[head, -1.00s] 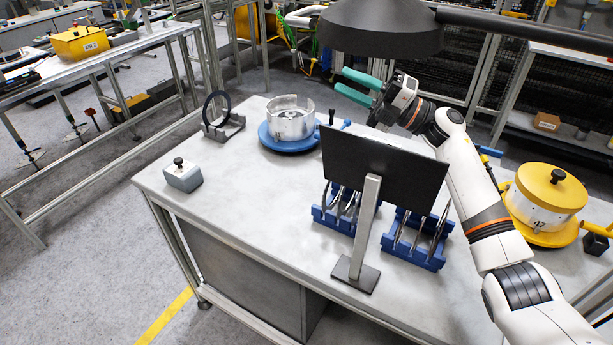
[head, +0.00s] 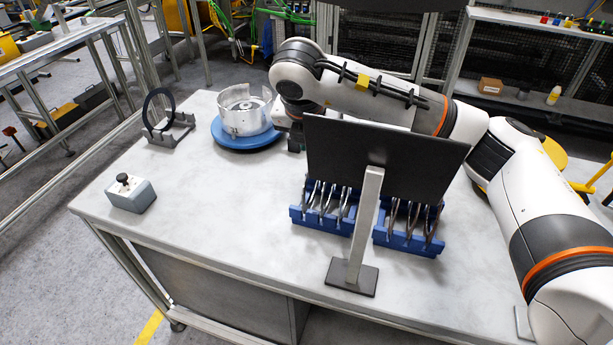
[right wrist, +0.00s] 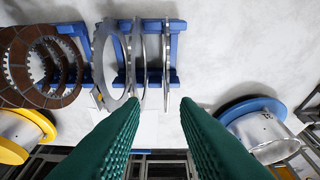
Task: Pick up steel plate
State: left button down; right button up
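Several steel plates (head: 322,198) stand upright in the left blue rack, partly behind the black monitor panel in the head view. In the right wrist view, thin grey steel rings stand edge-on, and the rightmost steel plate (right wrist: 166,62) lines up with the gap between my fingers. My right gripper (right wrist: 160,105) is open, with its two green ribbed fingers apart and pointing at the rack. Nothing is clearly gripped; whether a finger touches a plate I cannot tell. In the head view the right fingers are hidden behind the panel and arm. My left gripper is not in view.
Brown toothed plates (right wrist: 45,65) stand left of the steel ones. The black panel (head: 385,150) stands on a post in front of the racks. A metal drum (head: 243,112) sits on a blue turntable (head: 240,141). A grey button box (head: 131,194) stands at the left; the table's front-left is clear.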

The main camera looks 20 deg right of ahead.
jog(key=p+x, duration=0.1)
jog(key=x, duration=0.1)
jog(key=p+x, duration=0.1)
jog(key=x, duration=0.2)
jog(key=p+x, duration=0.1)
jog(key=x, duration=0.2)
jog(key=shift+w+a, duration=0.2)
jog(key=shift+w, duration=0.2)
jog(key=shift+w+f, duration=0.1)
jog(key=shift+f, duration=0.2)
grip_shut()
jog(key=shift+r, duration=0.1)
dwell(0.6)
